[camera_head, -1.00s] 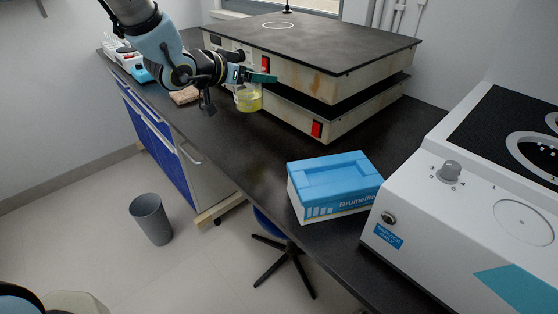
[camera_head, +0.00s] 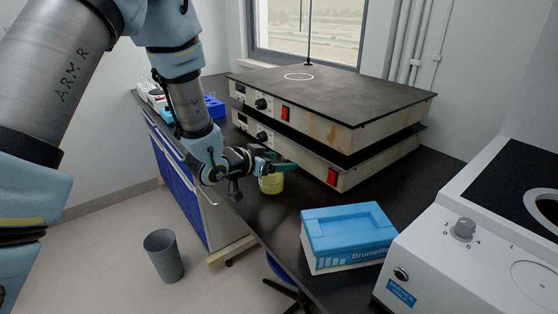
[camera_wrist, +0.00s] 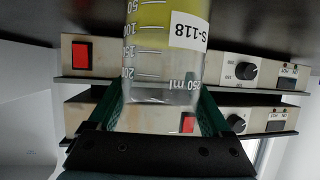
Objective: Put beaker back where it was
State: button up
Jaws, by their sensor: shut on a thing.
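The beaker (camera_head: 271,184) is clear glass with yellow liquid. It is beside the stacked hot plates, over the dark bench. My gripper (camera_head: 283,166) is shut on it. In the wrist view the beaker (camera_wrist: 165,45) shows upside down, with a white S-118 label and volume marks, between the two green fingers of my gripper (camera_wrist: 160,108). I cannot tell whether its base touches the bench (camera_head: 250,208).
Two stacked hot plates (camera_head: 335,160) with red switches stand behind the beaker. A blue and white box (camera_head: 350,235) lies to its right, then a large white device (camera_head: 455,262). A blue rack (camera_head: 213,106) stands farther left. A grey bin (camera_head: 163,256) is on the floor.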

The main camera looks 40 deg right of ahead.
jog(key=shift+f, duration=0.2)
jog(key=o, duration=1.4)
jog(key=shift+r, duration=0.1)
jog(key=shift+r, duration=0.25)
jog(key=b+v, duration=0.1)
jog(key=v, duration=1.1)
jog(key=shift+f+b, duration=0.15)
jog(key=shift+b, duration=0.25)
jog(key=shift+w, duration=0.15)
